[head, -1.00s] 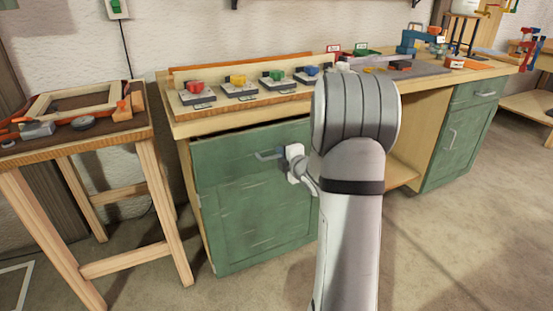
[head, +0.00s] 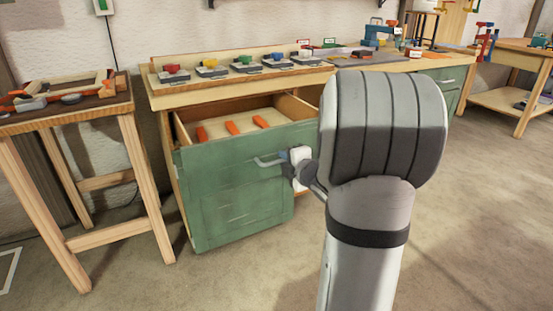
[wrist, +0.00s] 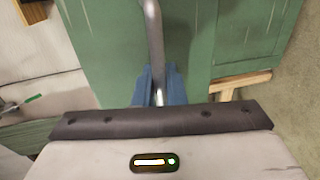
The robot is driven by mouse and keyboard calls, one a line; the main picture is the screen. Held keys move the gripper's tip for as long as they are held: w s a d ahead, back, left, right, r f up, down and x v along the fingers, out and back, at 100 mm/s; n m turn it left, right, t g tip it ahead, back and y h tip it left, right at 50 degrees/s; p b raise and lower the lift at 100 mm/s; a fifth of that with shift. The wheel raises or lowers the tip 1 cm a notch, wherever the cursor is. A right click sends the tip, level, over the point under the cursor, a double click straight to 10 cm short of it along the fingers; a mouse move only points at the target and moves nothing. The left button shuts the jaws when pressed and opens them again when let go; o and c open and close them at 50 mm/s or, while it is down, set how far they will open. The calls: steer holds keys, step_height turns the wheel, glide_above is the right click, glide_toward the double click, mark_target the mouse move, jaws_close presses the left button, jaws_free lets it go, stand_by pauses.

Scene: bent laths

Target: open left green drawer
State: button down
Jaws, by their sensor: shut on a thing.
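The left green drawer (head: 225,148) is pulled out from under the workbench, and its inside shows from above. Several orange-handled items (head: 232,127) lie in it. Its metal bar handle (head: 268,162) is on the green front. My gripper (head: 287,166) is at the right part of this handle. In the wrist view the blue fingers (wrist: 159,84) are closed around the handle bar (wrist: 154,40).
The workbench top (head: 190,92) carries a row of switch-like blocks with coloured knobs. A wooden side table (head: 120,105) with a frame and tools stands close at the left. Bare floor (head: 130,275) lies in front.

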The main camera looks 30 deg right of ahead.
steer(key=shift+f+v, duration=0.15)
steer(key=shift+v, duration=0.55)
steer(key=shift+f+v, duration=0.15)
steer(key=shift+v, duration=0.55)
steer(key=shift+s+d, duration=0.1)
steer(key=c, duration=1.6)
jaws_free()
steer(key=shift+o, duration=0.2)
steer(key=p+v, duration=0.2)
steer(key=v, duration=0.5)
steer(key=shift+s, duration=0.35)
steer(key=shift+r, duration=0.1)
